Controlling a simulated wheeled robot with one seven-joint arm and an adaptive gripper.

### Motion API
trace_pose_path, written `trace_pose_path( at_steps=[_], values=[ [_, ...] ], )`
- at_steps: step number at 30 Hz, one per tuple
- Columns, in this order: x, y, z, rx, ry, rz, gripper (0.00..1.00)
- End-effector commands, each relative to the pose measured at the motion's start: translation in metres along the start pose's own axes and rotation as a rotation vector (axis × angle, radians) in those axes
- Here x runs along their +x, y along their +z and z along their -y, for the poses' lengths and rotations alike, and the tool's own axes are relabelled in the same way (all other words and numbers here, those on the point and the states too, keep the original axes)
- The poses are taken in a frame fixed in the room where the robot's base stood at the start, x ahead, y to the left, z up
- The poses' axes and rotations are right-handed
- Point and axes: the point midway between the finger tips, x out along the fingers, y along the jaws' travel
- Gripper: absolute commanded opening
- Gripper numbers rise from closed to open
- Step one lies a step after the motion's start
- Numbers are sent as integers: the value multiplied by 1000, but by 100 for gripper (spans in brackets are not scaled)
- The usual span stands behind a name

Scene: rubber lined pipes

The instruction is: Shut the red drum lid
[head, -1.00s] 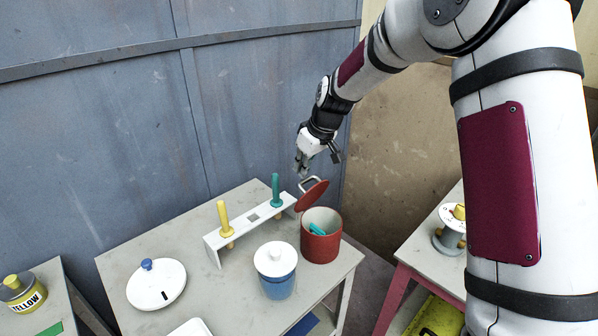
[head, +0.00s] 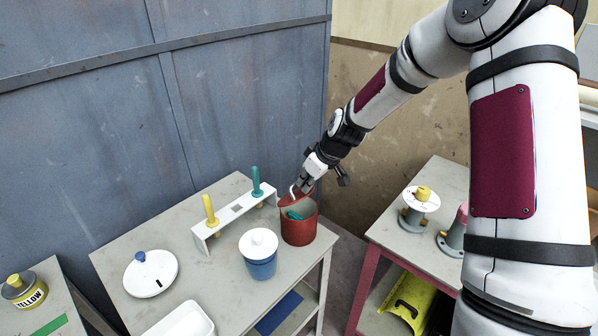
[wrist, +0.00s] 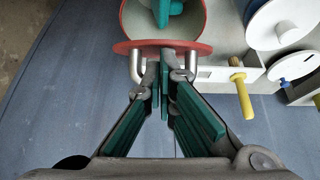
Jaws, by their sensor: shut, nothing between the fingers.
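The red drum (head: 299,228) stands near the right corner of the grey table, with a teal item (head: 295,215) inside. Its red lid (head: 293,199) is open, tilted up at the drum's back rim, with a pale looped handle on its outer side. My gripper (head: 303,185) is at the lid's outer side by the handle. In the wrist view the lid (wrist: 125,47) shows edge-on below the drum's mouth (wrist: 205,38). The gripper fingertips (wrist: 165,65) are together between the handle's two posts, with nothing visibly gripped. Contact with the lid cannot be told.
A white rack (head: 232,219) with yellow and teal handles stands left of the drum. A white round lid (head: 151,274) lies at the left. Another table (head: 400,236) with spools is at the right.

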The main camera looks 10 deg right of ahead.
Motion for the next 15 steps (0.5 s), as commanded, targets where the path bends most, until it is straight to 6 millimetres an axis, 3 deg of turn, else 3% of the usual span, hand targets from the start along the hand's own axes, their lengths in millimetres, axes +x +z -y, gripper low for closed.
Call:
trace_pose_path(
  at_steps=[6, 15],
  values=[
    [6, 22, 1, 2, -2, 1, 0],
    [13, 32, 1, 0, 0, -2, 0]
  ],
)
